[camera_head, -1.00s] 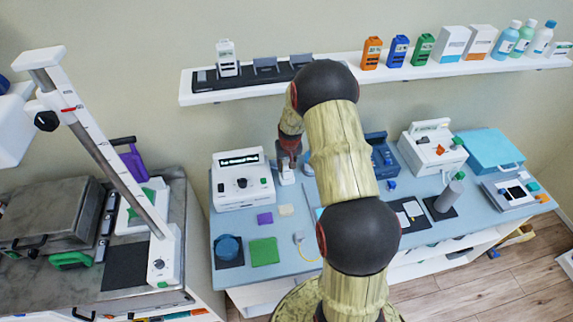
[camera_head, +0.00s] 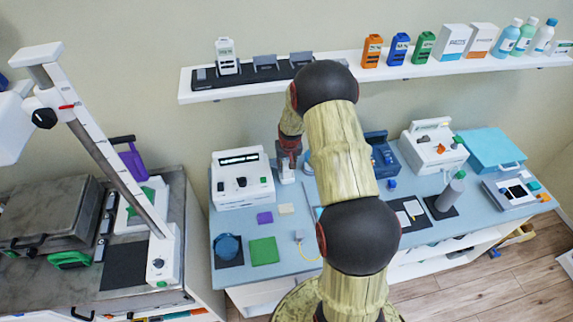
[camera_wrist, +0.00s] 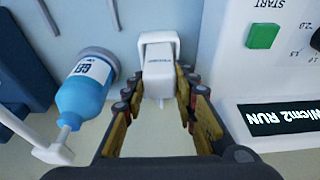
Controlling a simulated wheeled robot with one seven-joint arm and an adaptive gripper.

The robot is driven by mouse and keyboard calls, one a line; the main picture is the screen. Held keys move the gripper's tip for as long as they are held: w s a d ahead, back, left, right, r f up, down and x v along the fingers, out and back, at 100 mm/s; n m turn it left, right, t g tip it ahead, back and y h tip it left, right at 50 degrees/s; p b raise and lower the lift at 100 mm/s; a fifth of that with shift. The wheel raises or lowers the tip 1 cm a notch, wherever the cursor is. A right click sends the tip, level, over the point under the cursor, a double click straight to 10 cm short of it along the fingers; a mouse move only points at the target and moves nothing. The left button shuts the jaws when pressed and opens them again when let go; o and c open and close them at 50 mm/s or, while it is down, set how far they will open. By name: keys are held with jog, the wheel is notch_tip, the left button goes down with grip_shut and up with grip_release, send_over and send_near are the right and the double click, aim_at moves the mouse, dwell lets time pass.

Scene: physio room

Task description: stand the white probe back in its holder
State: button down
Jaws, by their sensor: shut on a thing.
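My gripper (camera_wrist: 165,88) has its two fingers on either side of a white piece, which I take to be the white probe (camera_wrist: 160,91), and is shut on it. A white labelled block (camera_wrist: 158,55), apparently the holder, is right at the fingertips in the wrist view. I cannot tell where probe and holder part, or whether the probe is fully seated. In the head view my gripper (camera_head: 288,160) points down just right of the white machine (camera_head: 242,182). The white block (camera_head: 286,176) shows beneath it, and my arm hides part of that area.
The machine's green button (camera_wrist: 263,36) and display stand close right of my gripper in the wrist view. A blue bottle (camera_wrist: 85,90) is close on the left. A green pad (camera_head: 264,251) and purple block (camera_head: 265,218) lie in front on the blue bench. A shelf (camera_head: 215,94) runs behind.

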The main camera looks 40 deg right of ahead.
jog(key=c, duration=1.3)
grip_release()
jog(key=shift+o, duration=0.3)
jog(key=o, duration=0.4)
jog(key=shift+c, duration=0.2)
jog(key=shift+o, duration=0.2)
jog(key=shift+r, duration=0.2)
jog(key=shift+r+p, duration=1.65)
jog(key=shift+r, duration=1.75)
